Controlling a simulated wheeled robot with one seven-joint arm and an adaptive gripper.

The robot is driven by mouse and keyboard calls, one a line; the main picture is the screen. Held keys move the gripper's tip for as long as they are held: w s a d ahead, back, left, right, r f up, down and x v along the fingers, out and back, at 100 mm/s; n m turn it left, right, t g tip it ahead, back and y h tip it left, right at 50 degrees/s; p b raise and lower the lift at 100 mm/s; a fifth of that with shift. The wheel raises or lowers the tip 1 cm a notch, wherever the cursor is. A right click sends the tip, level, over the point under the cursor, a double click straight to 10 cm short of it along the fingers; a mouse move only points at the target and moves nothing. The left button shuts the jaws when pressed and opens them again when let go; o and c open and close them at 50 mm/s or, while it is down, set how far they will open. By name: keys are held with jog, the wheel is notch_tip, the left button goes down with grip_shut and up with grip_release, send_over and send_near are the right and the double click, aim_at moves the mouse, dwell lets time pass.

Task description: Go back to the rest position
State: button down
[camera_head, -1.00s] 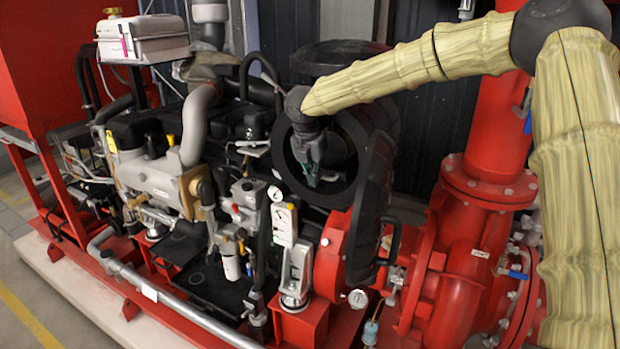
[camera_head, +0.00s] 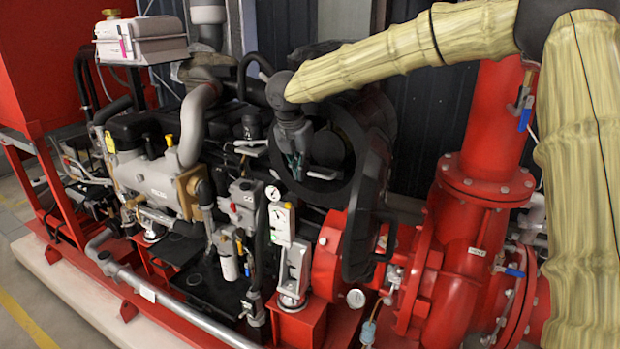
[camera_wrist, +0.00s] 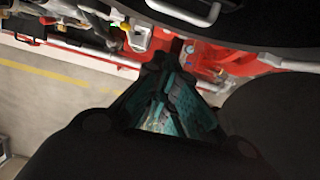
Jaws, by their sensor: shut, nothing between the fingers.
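My gripper (camera_head: 297,165) hangs from the end of my arm, pointing down, in front of the large black round housing (camera_head: 345,200) of the fire pump's engine. It is shut and empty. In the wrist view its dark and teal fingers (camera_wrist: 165,95) come together at the middle, with nothing between them. My arm, in a pale yellow ribbed cover, reaches in from the upper right. The engine's grey metal block (camera_head: 150,180) stands left of my gripper.
A red pump pipe (camera_head: 490,150) with blue-handled valves rises at the right. A white box (camera_head: 142,40) sits at upper left. A grey pipe (camera_head: 165,298) runs along the front. Bare floor (camera_head: 30,300) lies at lower left.

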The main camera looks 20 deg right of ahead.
jog(key=d+b+v, duration=0.1)
jog(key=v, duration=0.5)
jog(key=shift+r+b, duration=0.4)
jog(key=shift+r, duration=0.05)
